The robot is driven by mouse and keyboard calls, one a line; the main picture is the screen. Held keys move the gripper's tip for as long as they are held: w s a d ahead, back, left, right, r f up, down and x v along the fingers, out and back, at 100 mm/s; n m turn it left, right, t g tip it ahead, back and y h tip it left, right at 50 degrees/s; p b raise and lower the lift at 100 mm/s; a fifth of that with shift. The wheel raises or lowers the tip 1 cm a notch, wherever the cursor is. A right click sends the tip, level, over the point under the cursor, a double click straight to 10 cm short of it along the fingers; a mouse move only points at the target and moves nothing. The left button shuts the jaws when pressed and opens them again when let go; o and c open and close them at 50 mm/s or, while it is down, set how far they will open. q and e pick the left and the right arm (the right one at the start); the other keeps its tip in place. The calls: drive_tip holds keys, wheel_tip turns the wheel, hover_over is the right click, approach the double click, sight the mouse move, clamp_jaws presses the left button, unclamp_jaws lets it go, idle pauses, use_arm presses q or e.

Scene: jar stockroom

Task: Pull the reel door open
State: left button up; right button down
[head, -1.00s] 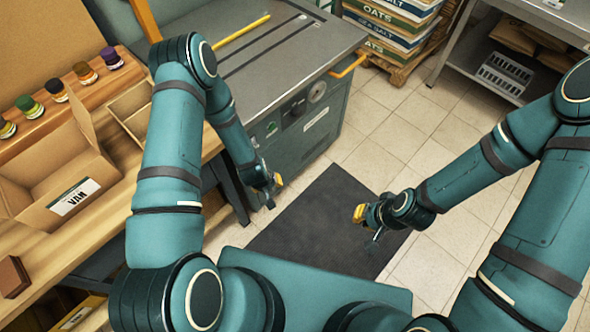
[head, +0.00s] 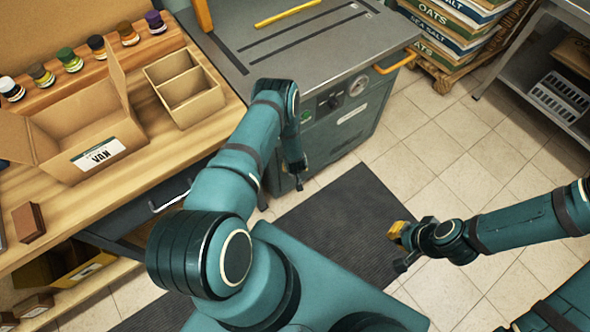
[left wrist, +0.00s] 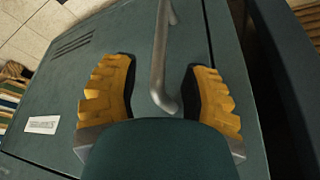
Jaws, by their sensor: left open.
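A teal machine cabinet (head: 345,118) with a grey metal top stands at the upper middle of the head view. In the left wrist view a flat teal panel (left wrist: 62,85), with vent slots and a white label, fills most of the picture. A grey metal bar handle (left wrist: 160,60) stands out from it. My left gripper (left wrist: 158,66) is open, with a yellow finger on each side of the bar, apart from it. In the head view my left gripper (head: 297,182) hangs low by the cabinet front; the handle is hidden there. My right gripper (head: 399,245) is over the floor, away from the cabinet.
A wooden bench (head: 150,135) at left carries an open carton (head: 72,112), a divided box (head: 186,92) and several jars. Sacks (head: 450,30) are stacked at the back. A dark mat (head: 345,215) lies on the tiled floor. Open floor (head: 440,155) lies to the right.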

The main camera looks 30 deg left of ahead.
use_arm(q)
drive_tip(key=shift+b+x, duration=0.55)
drive_tip(key=shift+x, duration=1.5)
clamp_jaws()
